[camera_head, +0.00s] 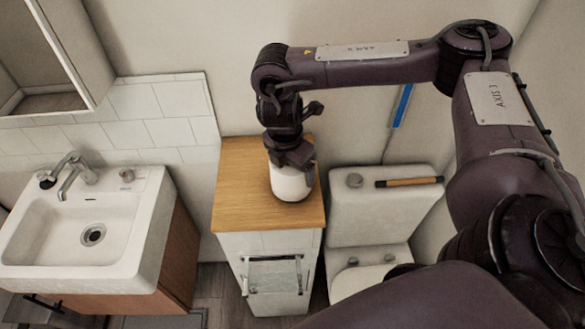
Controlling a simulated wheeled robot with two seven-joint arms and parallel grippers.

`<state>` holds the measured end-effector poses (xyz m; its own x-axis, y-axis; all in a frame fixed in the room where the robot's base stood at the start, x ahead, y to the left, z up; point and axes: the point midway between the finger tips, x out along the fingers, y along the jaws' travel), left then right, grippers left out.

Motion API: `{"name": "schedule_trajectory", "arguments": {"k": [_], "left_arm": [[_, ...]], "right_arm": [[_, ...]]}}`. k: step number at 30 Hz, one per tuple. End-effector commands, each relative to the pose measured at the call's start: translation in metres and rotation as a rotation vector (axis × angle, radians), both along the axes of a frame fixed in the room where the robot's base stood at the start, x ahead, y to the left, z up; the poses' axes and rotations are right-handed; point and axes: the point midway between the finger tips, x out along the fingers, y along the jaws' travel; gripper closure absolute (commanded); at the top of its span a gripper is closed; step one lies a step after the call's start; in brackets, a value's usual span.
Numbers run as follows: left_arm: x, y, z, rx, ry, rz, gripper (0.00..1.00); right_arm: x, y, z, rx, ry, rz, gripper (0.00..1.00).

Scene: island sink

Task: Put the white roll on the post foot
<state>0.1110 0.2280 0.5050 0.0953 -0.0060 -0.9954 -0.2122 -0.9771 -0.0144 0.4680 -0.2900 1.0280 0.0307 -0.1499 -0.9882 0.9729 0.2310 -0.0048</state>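A white roll (291,184) stands upright on the wooden top of a narrow cabinet. My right gripper (291,160) points down at the roll and covers its upper part. Its fingertips overlap the roll in the picture, and I cannot tell whether they are closed on it or just above it. I cannot make out a post foot; the gripper and roll hide part of the cabinet top. My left gripper is not in view.
The wooden cabinet top (243,190) has bare room left of and in front of the roll. A sink with a faucet (72,180) is at the left. A toilet tank (350,215) at the right bears a brown stick (408,182). A wall stands close behind.

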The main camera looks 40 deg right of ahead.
Motion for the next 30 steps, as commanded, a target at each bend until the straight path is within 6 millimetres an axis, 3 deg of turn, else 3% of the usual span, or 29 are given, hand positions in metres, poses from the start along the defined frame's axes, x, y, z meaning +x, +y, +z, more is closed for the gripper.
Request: {"name": "schedule_trajectory", "arguments": {"k": [12,13,16,24,30], "left_arm": [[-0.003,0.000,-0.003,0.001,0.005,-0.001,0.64],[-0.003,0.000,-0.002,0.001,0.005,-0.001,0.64],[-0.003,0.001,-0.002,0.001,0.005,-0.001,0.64],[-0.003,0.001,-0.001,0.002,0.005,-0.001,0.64],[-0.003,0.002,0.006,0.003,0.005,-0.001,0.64]], "right_arm": [[0.000,0.000,-0.006,0.001,0.000,-0.001,0.41],[0.000,0.000,-0.005,0.001,-0.001,-0.001,0.14],[0.000,0.000,-0.005,0.000,-0.001,-0.001,0.01],[0.000,0.000,-0.003,0.000,-0.001,-0.001,0.00],[0.001,0.003,0.019,-0.001,-0.005,0.001,0.00]]}}
